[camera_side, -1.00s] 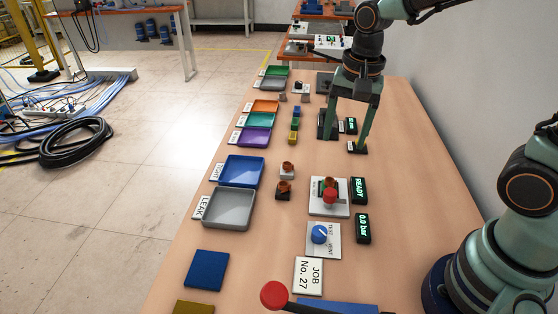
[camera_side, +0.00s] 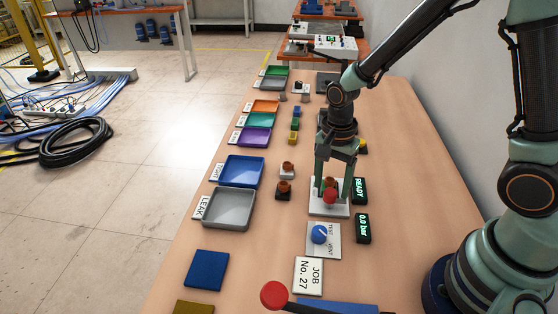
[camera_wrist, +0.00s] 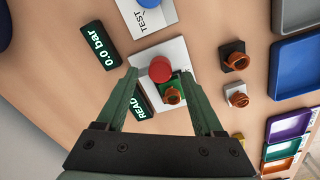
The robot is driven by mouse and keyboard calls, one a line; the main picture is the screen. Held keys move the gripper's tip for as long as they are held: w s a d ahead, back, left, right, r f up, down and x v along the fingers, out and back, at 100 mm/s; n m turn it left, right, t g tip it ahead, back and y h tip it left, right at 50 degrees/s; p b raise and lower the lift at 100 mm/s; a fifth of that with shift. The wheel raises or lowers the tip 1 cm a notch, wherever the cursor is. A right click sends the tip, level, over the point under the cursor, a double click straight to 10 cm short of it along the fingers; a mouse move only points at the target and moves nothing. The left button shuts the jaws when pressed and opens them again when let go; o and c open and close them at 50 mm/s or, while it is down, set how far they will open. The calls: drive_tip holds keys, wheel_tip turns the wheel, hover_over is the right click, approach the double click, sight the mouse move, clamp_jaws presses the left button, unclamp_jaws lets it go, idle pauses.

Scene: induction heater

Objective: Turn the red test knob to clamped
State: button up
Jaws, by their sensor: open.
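The red knob (camera_side: 330,196) stands on a white plate (camera_side: 318,210) with a brown fitting in a green seat beside it. The red knob also shows in the wrist view (camera_wrist: 159,69), with the brown fitting (camera_wrist: 173,96) just below it. My gripper (camera_side: 332,192) is over this plate, pointing down, with a finger on each side of the knob and fitting. In the wrist view my open gripper (camera_wrist: 160,75) has its fingertips left and right of the red knob, with a gap on both sides. I cannot tell the fingertips' exact height.
A blue dial (camera_side: 319,234) marked TEST and VENT sits in front of the plate. Displays read READY (camera_side: 360,190) and 0.0 bar (camera_side: 363,228). Two brown fittings on small blocks stand left, near the grey tray (camera_side: 228,208). A red ball lever (camera_side: 274,295) is at the front.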

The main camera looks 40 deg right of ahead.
drive_tip(key=shift+f, duration=0.85)
clamp_jaws()
